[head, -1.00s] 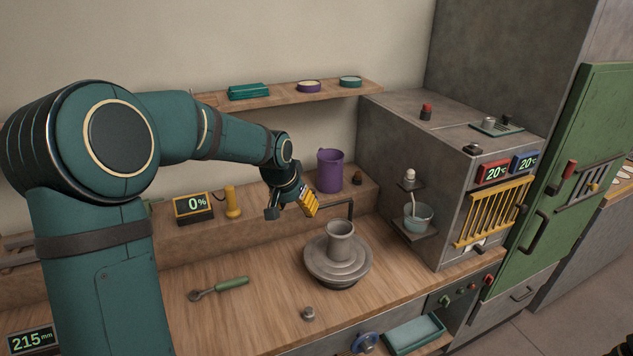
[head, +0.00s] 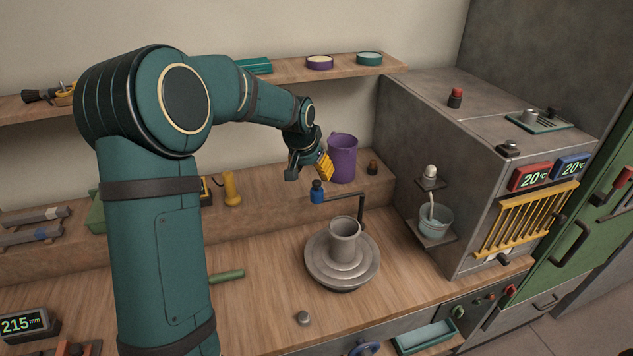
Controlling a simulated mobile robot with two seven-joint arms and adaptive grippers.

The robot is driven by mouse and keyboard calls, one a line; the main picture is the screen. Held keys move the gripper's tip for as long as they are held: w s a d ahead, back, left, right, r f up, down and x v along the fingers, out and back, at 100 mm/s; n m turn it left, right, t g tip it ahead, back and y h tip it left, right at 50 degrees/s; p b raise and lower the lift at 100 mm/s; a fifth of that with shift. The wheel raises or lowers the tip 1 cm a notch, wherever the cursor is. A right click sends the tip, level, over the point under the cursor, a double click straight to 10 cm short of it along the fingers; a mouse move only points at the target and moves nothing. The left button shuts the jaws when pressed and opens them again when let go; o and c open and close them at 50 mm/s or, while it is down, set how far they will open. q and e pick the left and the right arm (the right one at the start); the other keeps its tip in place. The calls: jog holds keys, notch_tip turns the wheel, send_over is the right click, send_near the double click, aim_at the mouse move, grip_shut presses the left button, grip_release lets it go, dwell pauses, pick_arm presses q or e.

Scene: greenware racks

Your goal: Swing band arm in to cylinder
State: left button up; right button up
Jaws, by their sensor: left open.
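A grey clay cylinder (head: 345,236) stands upright on the round grey wheel (head: 318,270). Behind it, a dark bent arm (head: 362,207) rises beside the wheel and reaches left to a blue holder with a dark knob (head: 317,192); I take this as the band arm. Its blue end is left of and behind the cylinder, apart from it. My left gripper (head: 308,170) is open and empty, just above the blue end, with one yellow and one dark finger. I cannot tell how near it is in depth. My right gripper is not in view.
A purple jug (head: 342,160) stands on the ledge behind my left gripper. A grey kiln-like cabinet (head: 440,120) with a yellow grille (head: 525,218) is at the right. The wood left of the wheel is mostly clear.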

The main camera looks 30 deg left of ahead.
aim_at(317, 182)
pick_arm(q)
jog(key=x, duration=0.5)
jog(key=shift+w+f, duration=0.15)
jog(key=shift+f, duration=0.2)
grip_shut()
